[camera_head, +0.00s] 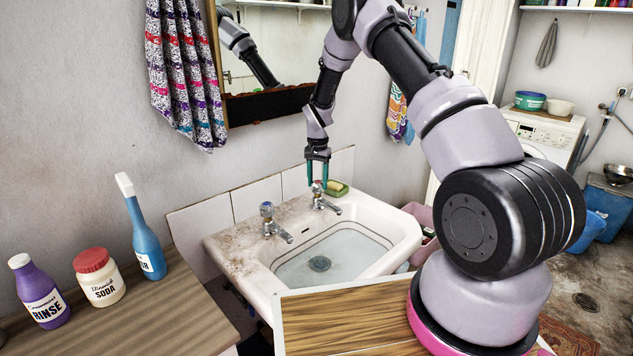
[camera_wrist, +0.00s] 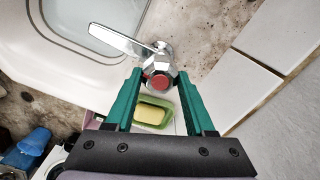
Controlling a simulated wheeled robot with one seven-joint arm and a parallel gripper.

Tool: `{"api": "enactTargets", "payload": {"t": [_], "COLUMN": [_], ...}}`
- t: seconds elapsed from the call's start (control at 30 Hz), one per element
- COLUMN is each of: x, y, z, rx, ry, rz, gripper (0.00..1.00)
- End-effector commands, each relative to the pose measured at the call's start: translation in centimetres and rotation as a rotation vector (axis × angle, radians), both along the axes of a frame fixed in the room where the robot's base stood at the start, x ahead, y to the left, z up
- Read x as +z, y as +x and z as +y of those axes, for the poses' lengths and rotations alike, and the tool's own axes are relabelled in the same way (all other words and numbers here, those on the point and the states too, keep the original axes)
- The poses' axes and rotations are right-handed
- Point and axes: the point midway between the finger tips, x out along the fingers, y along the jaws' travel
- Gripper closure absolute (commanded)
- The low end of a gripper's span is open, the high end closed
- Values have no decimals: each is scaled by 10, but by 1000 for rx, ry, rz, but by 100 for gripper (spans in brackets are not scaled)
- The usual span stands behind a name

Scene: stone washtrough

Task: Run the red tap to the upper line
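The red tap (camera_head: 318,198) stands at the basin's back right corner. Its red-centred knob (camera_wrist: 160,81) and chrome spout show in the wrist view. My gripper (camera_head: 318,184) points down over this tap. Its two teal fingers (camera_wrist: 160,74) stand apart on either side of the knob, very close to it; whether they press on it I cannot tell. The white basin (camera_head: 395,238) has a dark line around its inner wall and a dark drain. A pale blue-grey area inside looks like water, its level hard to judge. No stream shows from the spout.
A second chrome tap (camera_head: 268,219) stands to the left on the same ledge. A green dish with yellow soap (camera_head: 337,188) sits close behind the red tap. A wooden board (camera_head: 340,318) lies before the basin. Several bottles, one purple (camera_head: 40,294), stand on the left counter.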

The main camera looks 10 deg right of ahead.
Motion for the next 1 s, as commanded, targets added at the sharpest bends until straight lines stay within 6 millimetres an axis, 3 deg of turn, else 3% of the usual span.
{"api": "enactTargets", "payload": {"t": [0.03, 0.07, 0.1, 0.47, 1.0], "x": [0, 0, 0, 1, 1], "y": [0, 0, 0, 1, 1], "z": [1, 1, 1, 1, 2], "rx": [1, 1, 1, 82, 442], "ry": [1, 1, 1, 2, 2], "rz": [-1, -1, -1, -1, -2], "gripper": [84, 95, 100, 100, 100]}}
